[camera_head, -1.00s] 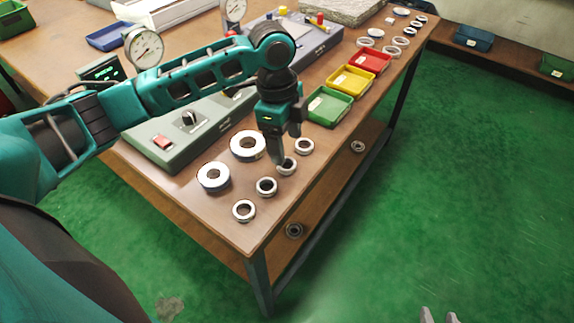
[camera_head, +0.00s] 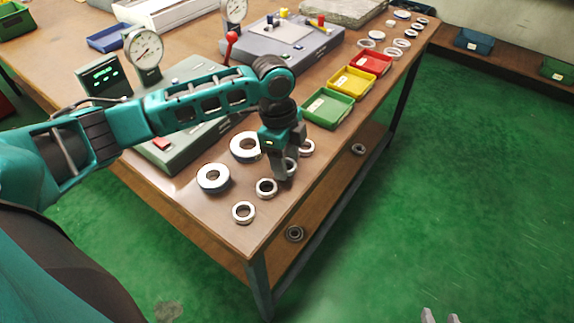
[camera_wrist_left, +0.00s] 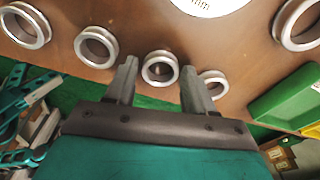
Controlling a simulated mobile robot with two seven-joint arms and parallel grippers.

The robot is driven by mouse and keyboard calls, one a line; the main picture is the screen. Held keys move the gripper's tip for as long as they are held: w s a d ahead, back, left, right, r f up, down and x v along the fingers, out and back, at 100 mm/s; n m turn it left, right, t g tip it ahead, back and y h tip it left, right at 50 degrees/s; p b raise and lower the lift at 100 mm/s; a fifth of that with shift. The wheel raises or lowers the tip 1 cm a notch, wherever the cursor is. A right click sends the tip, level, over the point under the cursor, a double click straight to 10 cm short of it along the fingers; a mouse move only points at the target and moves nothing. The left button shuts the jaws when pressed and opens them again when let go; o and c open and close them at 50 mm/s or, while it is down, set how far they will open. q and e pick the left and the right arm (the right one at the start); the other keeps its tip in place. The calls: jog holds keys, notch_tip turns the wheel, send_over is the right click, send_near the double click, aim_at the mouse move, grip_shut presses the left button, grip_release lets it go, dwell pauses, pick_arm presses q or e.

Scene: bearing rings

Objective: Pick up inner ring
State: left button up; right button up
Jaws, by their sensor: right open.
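Several small metal inner rings lie on the wooden table near its front corner, among them a front ring (camera_head: 244,212), a second ring (camera_head: 266,188) and a far ring (camera_head: 306,148). My left gripper (camera_head: 284,176) is over the ring (camera_head: 291,166) between these last two and partly hides it. In the left wrist view my left gripper (camera_wrist_left: 160,66) is open, with that ring (camera_wrist_left: 160,81) showing between its two fingers. I cannot tell whether the fingers touch it. My right gripper (camera_head: 440,316) is open and empty at the bottom edge, over the floor.
Two larger rings (camera_head: 213,179) (camera_head: 245,147) lie left of the small ones. Green (camera_head: 327,108), yellow (camera_head: 351,82) and red (camera_head: 371,62) bins line the table's right edge. A grey-green device (camera_head: 180,150) with a dial gauge (camera_head: 143,48) stands behind my left arm.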

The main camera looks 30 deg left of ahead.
pick_arm(q)
jog(key=c, duration=0.7)
jog(key=shift+c, duration=0.2)
